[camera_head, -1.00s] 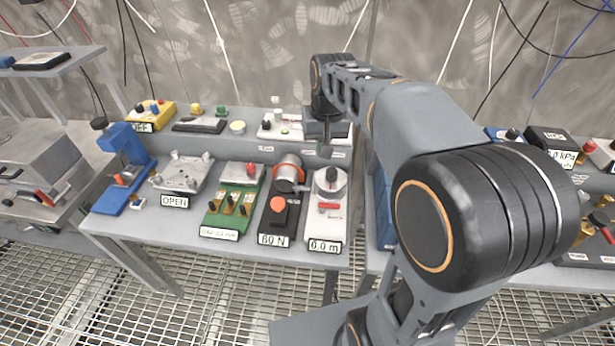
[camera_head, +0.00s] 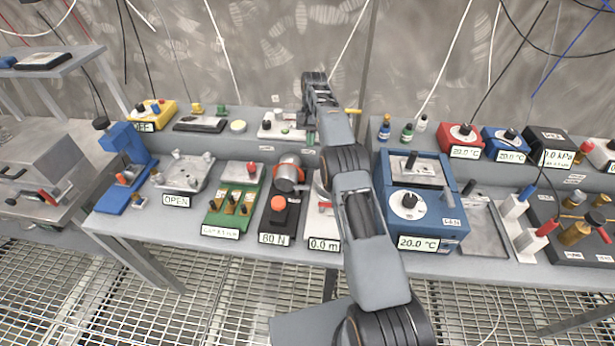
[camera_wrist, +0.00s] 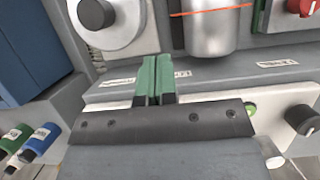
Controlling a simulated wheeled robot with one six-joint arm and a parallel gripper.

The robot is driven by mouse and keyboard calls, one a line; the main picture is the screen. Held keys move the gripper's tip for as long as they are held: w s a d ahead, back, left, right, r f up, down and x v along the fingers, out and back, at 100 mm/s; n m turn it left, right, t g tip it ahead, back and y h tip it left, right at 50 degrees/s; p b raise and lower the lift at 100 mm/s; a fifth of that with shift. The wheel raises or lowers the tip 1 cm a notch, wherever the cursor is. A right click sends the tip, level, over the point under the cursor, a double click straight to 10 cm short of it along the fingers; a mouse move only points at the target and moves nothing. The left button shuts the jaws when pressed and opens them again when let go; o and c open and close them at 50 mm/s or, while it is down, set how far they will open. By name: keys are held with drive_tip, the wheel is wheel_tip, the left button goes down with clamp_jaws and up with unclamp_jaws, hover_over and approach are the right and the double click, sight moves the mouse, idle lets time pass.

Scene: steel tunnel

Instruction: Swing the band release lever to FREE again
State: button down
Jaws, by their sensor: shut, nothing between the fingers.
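My gripper (camera_head: 311,136) hangs over the raised back shelf, at the right end of a long white device (camera_head: 272,128). Its green fingers show shut and empty in the wrist view (camera_wrist: 155,78), above the shelf's front edge. In the wrist view the white device (camera_wrist: 110,97) lies behind and below the jaws, which hide its middle. A green button (camera_wrist: 250,108) and a black knob (camera_wrist: 303,120) show on it. A silver cylinder with an orange band (camera_head: 289,172) stands on a black unit reading 80 N. I cannot pick out the release lever or a FREE mark.
My forearm covers most of the white unit (camera_head: 313,222) reading 0.0 m. A blue box (camera_head: 428,225) reading 20.0 °C stands to its right. A green board (camera_head: 230,205) and a grey fixture marked OPEN (camera_head: 183,172) are left of the black unit.

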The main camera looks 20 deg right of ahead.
drive_tip(key=shift+f, duration=0.2)
idle(0.3)
drive_tip(key=x, duration=0.9)
drive_tip(key=shift+s+a+f, duration=0.1)
drive_tip(key=shift+s+f, duration=0.2)
drive_tip(key=shift+s, duration=0.05)
drive_tip(key=shift+s+a, duration=0.35)
drive_tip(key=shift+s, duration=0.45)
drive_tip(key=shift+s+a, duration=0.3)
drive_tip(key=shift+s, duration=0.5)
